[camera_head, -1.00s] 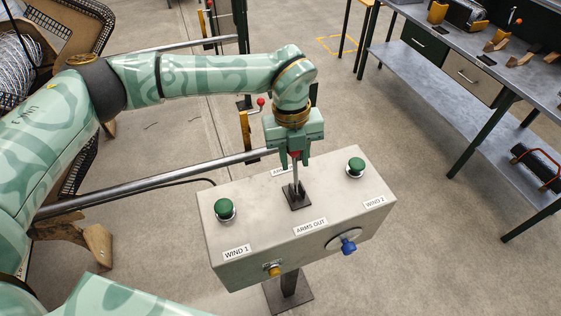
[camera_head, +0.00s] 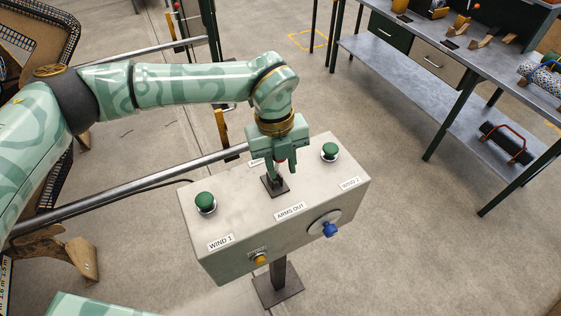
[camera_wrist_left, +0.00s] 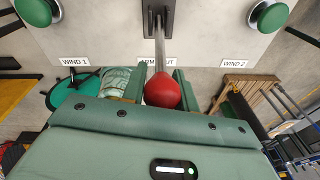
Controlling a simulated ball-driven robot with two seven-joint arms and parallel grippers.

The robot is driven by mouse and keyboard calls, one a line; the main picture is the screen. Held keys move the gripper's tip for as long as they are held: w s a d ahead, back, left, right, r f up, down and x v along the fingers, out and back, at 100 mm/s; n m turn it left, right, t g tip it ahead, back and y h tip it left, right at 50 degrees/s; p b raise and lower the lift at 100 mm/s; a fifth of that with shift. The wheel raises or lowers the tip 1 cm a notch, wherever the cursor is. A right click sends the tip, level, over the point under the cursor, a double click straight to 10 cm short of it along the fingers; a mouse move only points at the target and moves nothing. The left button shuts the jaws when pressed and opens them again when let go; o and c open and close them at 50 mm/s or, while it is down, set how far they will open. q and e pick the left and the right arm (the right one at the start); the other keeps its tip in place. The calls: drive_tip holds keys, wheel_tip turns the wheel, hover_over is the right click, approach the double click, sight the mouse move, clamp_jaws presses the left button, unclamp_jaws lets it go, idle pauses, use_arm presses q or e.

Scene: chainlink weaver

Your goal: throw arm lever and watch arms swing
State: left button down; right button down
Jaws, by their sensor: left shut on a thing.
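A light grey control box (camera_head: 225,242) stands on a dark post. A lever rises from a dark slotted plate (camera_head: 275,186) on its top; the rod (camera_wrist_left: 159,45) and red ball knob (camera_wrist_left: 162,92) show in the left wrist view. The lever leans toward the "ARMS OUT" label (camera_head: 290,211), whose text the rod partly covers in the left wrist view. My left gripper (camera_head: 280,167) is shut on the red knob, fingers on either side. In the head view the fingers hide most of the knob and rod. My right gripper is not in view.
Green buttons (camera_head: 205,203) and (camera_head: 329,151) flank the lever, by "WIND 1" and "WIND 2". A blue knob (camera_head: 329,230) and yellow button (camera_head: 260,259) are on the front face. A metal rail (camera_head: 130,188) runs left. A workbench (camera_head: 440,90) stands right.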

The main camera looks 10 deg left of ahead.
use_arm(q)
drive_tip(key=shift+s+a+f, duration=0.1)
drive_tip(key=shift+f, duration=0.2)
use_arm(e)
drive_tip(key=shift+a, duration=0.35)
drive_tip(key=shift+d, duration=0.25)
